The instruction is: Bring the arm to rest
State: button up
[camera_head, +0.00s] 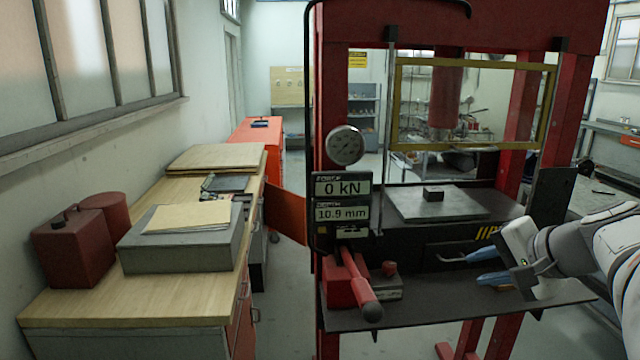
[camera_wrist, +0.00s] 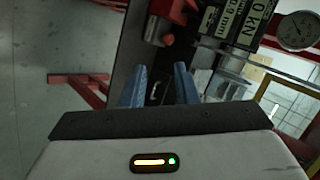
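My gripper (camera_head: 462,270) is at the right of the head view, over the dark front shelf (camera_head: 440,308) of a red press (camera_head: 333,110). Its two blue fingers point left, towards the press's red lever (camera_head: 360,284), and stand clear of it. In the wrist view my gripper (camera_wrist: 159,78) shows its fingers apart, with nothing held between them. The lever slopes down towards the front, with a dark knob at its end. The press's display panel (camera_head: 342,210) reads 0 kN and 10.9 mm. My arm comes in from the right edge.
A small dark block (camera_head: 433,194) sits on the press's plate (camera_head: 470,205), below the red ram (camera_head: 445,95) and apart from it. A yellow-framed clear guard (camera_head: 400,105) is raised. A wooden bench (camera_head: 100,303) with boxes and red cans stands at left.

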jog(key=s+a+f+n+g+h, duration=0.4)
jog(key=s+a+f+n+g, duration=0.1)
jog(key=s+a+f+n, duration=0.6)
notch_tip(320, 180, down, 2)
jog(key=s+a, duration=0.2)
jog(key=shift+s+a, duration=0.2)
jog(key=shift+a, duration=0.1)
jog(key=shift+f, duration=0.1)
dwell(1.1)
